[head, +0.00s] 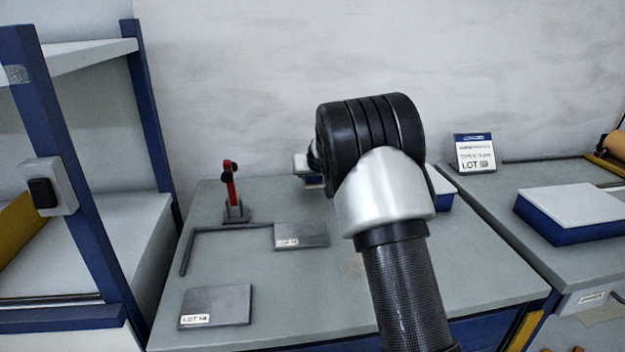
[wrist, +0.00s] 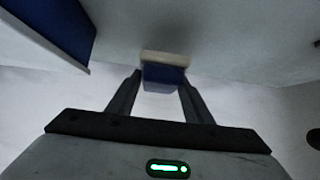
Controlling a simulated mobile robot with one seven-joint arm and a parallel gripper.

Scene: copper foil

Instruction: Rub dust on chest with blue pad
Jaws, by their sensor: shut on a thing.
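In the wrist view my gripper (wrist: 163,80) is shut on the blue pad (wrist: 165,74), a small blue block with a cream face pointing away from the fingers. The cream face is close to a grey surface, but I cannot tell whether they touch. A blue box with a pale top (head: 441,188) stands on the middle table, mostly behind my arm. A similar blue box with a pale lid (head: 570,212) sits on the right table. I cannot tell which is the chest. I see no clear dust on either.
The middle table (head: 300,290) holds a red tool on a stand (head: 231,190), two grey plates (head: 215,305) and a dark angled bar (head: 205,232). A lot sign (head: 475,153) stands behind the boxes. A blue-framed shelf (head: 75,170) bounds the left.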

